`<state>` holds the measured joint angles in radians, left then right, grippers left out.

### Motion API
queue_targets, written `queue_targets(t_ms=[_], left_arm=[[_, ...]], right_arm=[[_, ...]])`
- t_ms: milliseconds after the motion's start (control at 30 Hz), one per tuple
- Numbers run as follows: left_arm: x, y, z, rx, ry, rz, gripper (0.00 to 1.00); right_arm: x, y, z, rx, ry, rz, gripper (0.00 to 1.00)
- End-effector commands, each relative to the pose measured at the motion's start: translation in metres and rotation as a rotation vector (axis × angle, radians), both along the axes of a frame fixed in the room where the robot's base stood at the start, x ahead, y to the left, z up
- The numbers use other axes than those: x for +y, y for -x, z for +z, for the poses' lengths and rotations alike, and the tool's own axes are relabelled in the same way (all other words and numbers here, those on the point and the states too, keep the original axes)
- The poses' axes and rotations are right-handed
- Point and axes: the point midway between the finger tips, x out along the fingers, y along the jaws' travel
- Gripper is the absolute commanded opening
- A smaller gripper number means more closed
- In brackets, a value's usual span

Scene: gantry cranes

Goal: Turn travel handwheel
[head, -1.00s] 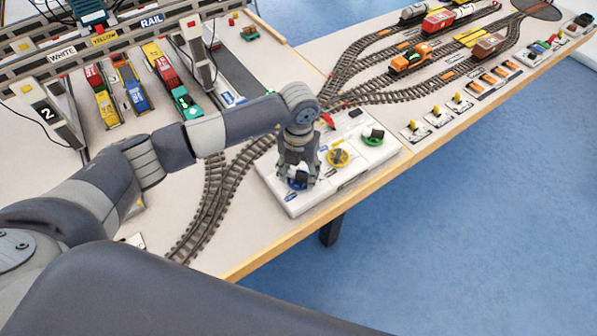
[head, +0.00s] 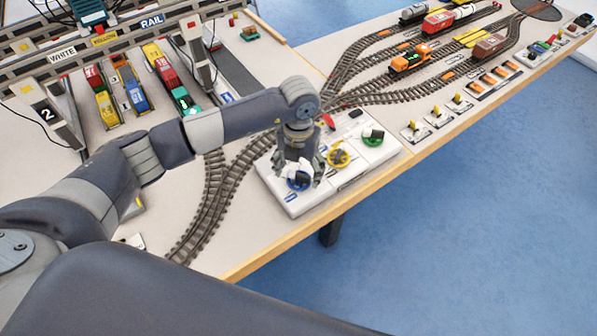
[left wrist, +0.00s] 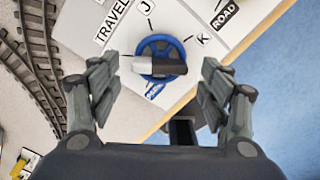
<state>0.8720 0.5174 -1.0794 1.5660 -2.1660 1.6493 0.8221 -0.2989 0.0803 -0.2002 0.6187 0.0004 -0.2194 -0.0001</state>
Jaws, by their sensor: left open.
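The travel handwheel is a blue wheel (head: 298,184) near the left end of a white control panel (head: 346,182) in the head view. The left wrist view shows the blue wheel (left wrist: 158,39) beside the word TRAVEL, with a half white, half black grip bar lying sideways across it. My left gripper (head: 300,167) is above the wheel. In the left wrist view my left gripper (left wrist: 160,70) is open, with one finger on each side of the wheel and clear gaps to the bar. My right gripper is not in view.
A yellow wheel (head: 338,158) and a green wheel (head: 373,137) stand to the right on the same panel. Model track (head: 205,205) runs to the left of it. The wooden table edge (head: 300,239) is close in front. Toy trucks stand at the back left.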

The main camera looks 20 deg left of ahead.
Motion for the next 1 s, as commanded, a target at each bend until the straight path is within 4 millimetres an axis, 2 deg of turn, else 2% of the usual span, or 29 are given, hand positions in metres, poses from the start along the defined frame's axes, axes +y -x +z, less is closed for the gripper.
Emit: queue_targets(t_ms=[300, 500, 667, 1000], left_arm=[[0.000, -0.001, 0.068, -0.005, 0.000, -0.001, 0.72], [0.000, -0.001, 0.096, -0.002, 0.000, 0.000, 0.72], [0.001, 0.000, 0.104, 0.000, -0.001, -0.001, 0.72], [0.001, 0.000, 0.104, 0.000, -0.001, 0.000, 0.72]], right_arm=[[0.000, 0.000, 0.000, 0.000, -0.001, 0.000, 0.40], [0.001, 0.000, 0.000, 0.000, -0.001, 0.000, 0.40], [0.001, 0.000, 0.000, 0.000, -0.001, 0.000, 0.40], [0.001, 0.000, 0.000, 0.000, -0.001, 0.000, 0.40]])
